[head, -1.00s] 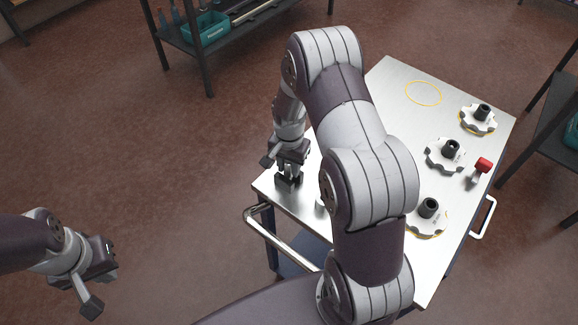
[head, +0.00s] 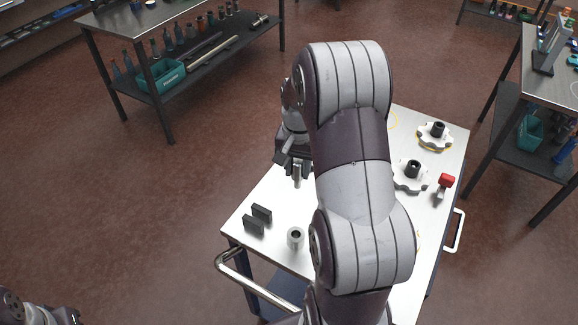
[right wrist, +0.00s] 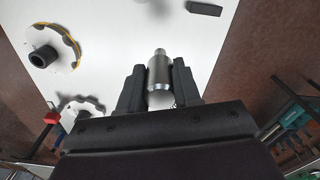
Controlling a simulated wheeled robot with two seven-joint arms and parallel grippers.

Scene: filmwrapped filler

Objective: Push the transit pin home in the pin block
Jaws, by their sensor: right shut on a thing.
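My right gripper (head: 297,176) is shut on a silver stepped metal cylinder (right wrist: 160,75), held between both black fingers in the right wrist view. In the head view the cylinder's lower end (head: 297,181) hangs below the fingers. A red-headed piece with a grey body (head: 445,182) lies near the cart's right edge. It may be the transit pin with its block, but I cannot tell how far in any pin sits. It also shows in the right wrist view (right wrist: 51,118). Only the edge of my left gripper's body shows at the bottom left; its fingers are cut off.
The steel-topped cart (head: 270,200) also bears two dark upright blocks (head: 256,219), a short grey hollow cylinder (head: 295,239) and white notched wheels with black hubs (head: 412,171). My right arm hides part of the top. Shelved benches (head: 190,60) stand at the back left and right.

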